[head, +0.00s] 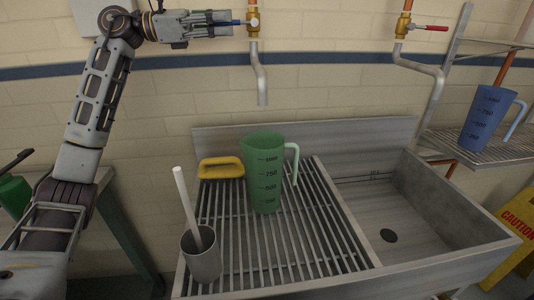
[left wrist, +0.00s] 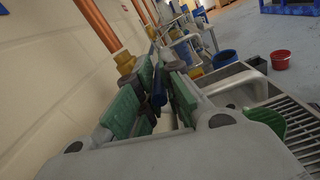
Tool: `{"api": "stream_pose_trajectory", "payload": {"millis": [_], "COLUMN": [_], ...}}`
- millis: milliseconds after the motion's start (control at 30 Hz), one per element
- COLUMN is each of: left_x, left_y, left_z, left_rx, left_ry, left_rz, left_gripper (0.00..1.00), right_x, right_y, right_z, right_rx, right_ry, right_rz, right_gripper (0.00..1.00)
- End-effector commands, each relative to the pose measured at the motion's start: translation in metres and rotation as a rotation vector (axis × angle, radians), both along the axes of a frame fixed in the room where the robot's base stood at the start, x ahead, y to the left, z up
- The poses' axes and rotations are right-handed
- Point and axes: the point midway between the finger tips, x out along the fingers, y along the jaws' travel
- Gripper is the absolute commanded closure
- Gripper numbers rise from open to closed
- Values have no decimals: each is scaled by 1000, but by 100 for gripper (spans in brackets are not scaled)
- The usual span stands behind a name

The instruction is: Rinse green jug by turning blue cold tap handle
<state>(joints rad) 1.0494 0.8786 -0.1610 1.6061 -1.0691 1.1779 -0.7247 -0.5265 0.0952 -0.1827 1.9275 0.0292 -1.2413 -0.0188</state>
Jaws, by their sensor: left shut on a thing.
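The green jug (head: 265,175) stands upright on the slatted drainer, its handle to the right. It shows partly in the left wrist view (left wrist: 268,118). The blue tap handle (head: 237,22) sticks out to the left of a brass valve (head: 253,22) on the wall; in the left wrist view the blue handle (left wrist: 159,88) lies between the green finger pads. My left gripper (head: 222,22) is shut on this handle. The spout (head: 262,88) below the valve hangs above and behind the jug. No water shows at it. My right gripper is out of view.
The sink basin (head: 400,205) to the right is empty. A red-handled tap (head: 430,28) is above it. A blue jug (head: 490,118) stands on the right shelf.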

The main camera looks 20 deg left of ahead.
Motion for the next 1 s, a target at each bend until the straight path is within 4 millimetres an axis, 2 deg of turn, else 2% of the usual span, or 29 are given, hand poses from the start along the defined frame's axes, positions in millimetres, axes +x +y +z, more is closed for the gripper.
{"api": "stream_pose_trajectory", "payload": {"millis": [133, 167, 300, 433, 500, 1000], "left_x": [1, 1, 1, 0, 0, -16], "left_y": [-1, -1, -1, 1, 4, 36], "left_z": [-3, -3, -3, -4, -4, -3], "left_rx": [3, 3, 4, 5, 5, 2], "left_ry": [5, 5, 5, 6, 7, 5], "left_rz": [-1, -1, -1, -1, 0, 1], "left_gripper": [100, 89, 72, 71, 66, 66], "right_x": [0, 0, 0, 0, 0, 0], "right_y": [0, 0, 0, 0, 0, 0], "right_z": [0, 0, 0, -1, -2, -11], "right_rx": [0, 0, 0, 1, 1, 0], "right_ry": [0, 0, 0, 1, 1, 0], "right_rz": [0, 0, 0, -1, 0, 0], "right_gripper": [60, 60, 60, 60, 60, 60]}}
